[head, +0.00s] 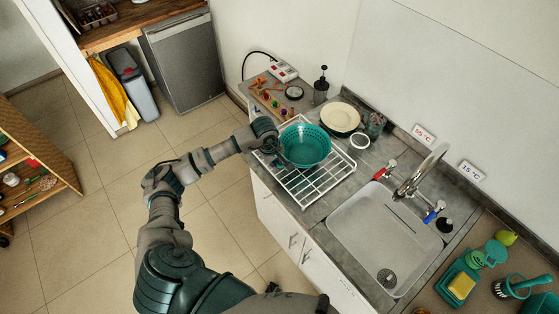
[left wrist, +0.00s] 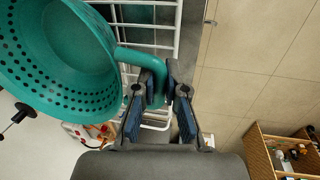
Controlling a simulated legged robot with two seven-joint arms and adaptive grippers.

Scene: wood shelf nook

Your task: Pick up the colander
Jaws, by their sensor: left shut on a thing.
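The teal colander (head: 306,146) is on or just above the white wire dish rack (head: 322,187) on the counter; I cannot tell if it touches the rack. My left gripper (head: 276,142) reaches it from the left side. In the left wrist view the perforated bowl of the colander (left wrist: 60,60) fills the upper left, with its loop handle between the fingers. My left gripper (left wrist: 158,90) is shut on that handle. The far side of the handle is partly hidden by the fingers. My right gripper is not in view.
A sink (head: 383,237) with a tap (head: 420,172) is right of the rack. A cream plate (head: 340,118), a dark pump bottle (head: 321,86) and a wooden board with coloured knobs (head: 272,97) stand behind. Open floor lies left of the counter.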

